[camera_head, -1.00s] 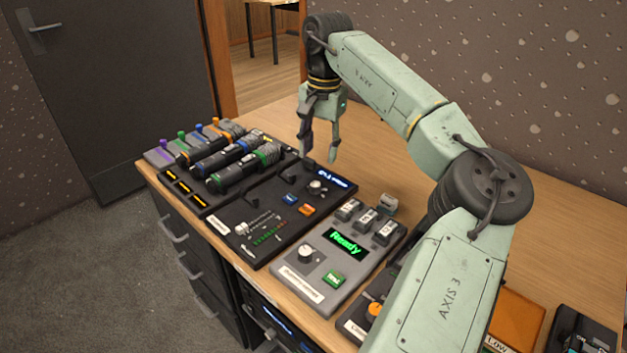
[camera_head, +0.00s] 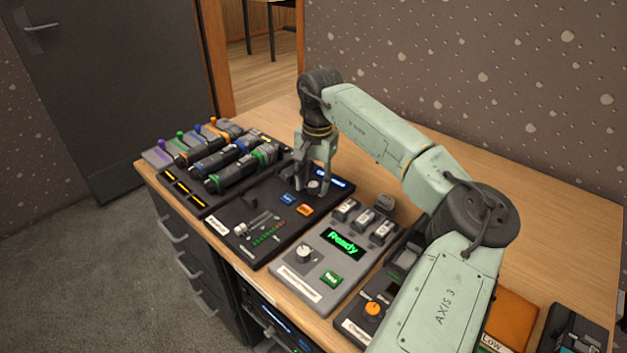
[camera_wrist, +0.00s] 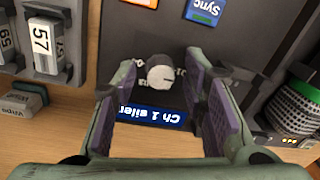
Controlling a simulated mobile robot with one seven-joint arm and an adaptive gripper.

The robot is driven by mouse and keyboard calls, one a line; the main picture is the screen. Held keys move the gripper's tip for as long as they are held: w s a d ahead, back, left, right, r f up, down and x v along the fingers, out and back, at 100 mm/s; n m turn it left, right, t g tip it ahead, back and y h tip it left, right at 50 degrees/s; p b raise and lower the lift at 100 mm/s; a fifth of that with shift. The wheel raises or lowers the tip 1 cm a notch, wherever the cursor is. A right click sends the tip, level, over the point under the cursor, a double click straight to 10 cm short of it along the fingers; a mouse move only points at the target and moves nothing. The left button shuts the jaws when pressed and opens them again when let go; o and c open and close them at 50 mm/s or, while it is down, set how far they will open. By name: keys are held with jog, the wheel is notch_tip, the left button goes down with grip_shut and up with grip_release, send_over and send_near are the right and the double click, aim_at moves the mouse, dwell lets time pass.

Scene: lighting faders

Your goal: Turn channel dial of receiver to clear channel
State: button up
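The receiver (camera_head: 268,201) is a black panel on the desk, with a small round grey channel dial (camera_head: 313,184) near its back right end. In the wrist view the dial (camera_wrist: 160,73) has small white marks around it. Beside it a blue display (camera_wrist: 152,115) shows upside-down text starting "Ch 1 silen", its end hidden by a finger. My gripper (camera_head: 312,190) is low over this end of the panel. In the wrist view my gripper (camera_wrist: 160,70) is open, one finger on each side of the dial, with gaps visible.
Blue (camera_head: 287,198) and orange (camera_head: 304,209) buttons and small sliders (camera_head: 257,226) share the panel. A grey box (camera_head: 328,262) with a "Ready" display and numbered packs stands right. The desk behind (camera_head: 400,150) is partly clear.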

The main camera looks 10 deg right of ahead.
grip_shut()
